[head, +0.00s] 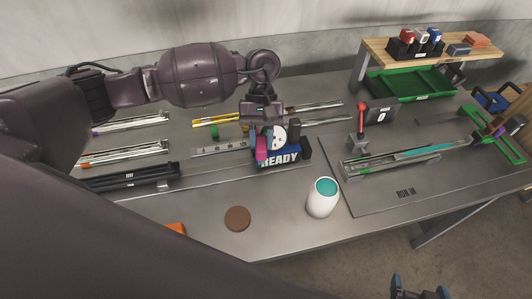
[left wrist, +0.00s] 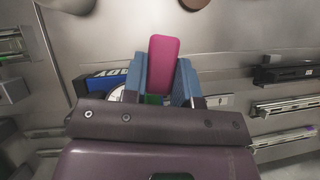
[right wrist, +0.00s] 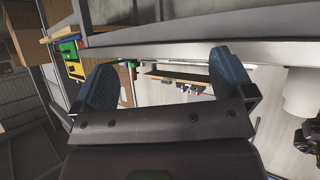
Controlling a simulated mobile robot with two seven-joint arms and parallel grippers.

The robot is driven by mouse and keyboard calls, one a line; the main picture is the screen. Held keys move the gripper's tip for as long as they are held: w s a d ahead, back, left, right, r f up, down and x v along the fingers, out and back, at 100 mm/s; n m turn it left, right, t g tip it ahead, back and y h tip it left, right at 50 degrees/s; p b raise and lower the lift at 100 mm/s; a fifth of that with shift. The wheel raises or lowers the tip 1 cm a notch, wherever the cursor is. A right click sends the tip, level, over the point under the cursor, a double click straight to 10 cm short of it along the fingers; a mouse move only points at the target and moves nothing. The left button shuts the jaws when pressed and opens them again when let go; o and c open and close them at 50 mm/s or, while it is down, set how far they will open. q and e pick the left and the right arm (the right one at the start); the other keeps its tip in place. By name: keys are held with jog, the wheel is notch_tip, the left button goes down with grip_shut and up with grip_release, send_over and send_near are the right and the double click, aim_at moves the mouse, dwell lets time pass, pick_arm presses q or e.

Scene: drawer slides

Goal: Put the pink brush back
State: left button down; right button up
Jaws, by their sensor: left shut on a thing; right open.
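The pink brush (left wrist: 164,60) is clamped between the blue fingers of my left gripper (left wrist: 163,85) and sticks out past the fingertips. In the head view the brush (head: 261,150) shows as a small pink patch under my left gripper (head: 264,128), in front of the blue READY stand (head: 282,159). A bit of green shows between the fingers at its base. I cannot tell whether the brush touches the bench. My right gripper (right wrist: 165,85) is open and empty, away from the bench; its blue fingers (head: 418,291) show at the head view's bottom edge.
A white canister with a teal top (head: 321,203) and a brown disc (head: 237,218) stand near the front edge. Drawer slides (head: 125,153) lie at left. A RUN IN plate (head: 440,178) with a slide and red-knobbed lever (head: 361,117) is at right. A green tray (head: 412,86) sits behind.

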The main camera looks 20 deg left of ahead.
aim_at(263, 151)
pick_arm(q)
jog(key=s+d+n+t+h+p, duration=0.1)
jog(key=n, duration=0.2)
jog(key=s+d+f+n+t+h+p, duration=0.1)
jog(key=n+p, duration=0.1)
jog(key=n, duration=0.1)
jog(key=s+d+f+n+t+h+p, duration=0.1)
jog(key=n, duration=0.2)
jog(key=shift+d+n+t+h+p, duration=0.15)
jog(key=shift+n+t+h+p, duration=0.15)
jog(key=shift+n+t+h, duration=0.1)
jog(key=shift+s+f+n+t, duration=0.1)
jog(key=shift+f+n+t, duration=0.1)
jog(key=shift+n+t, duration=0.5)
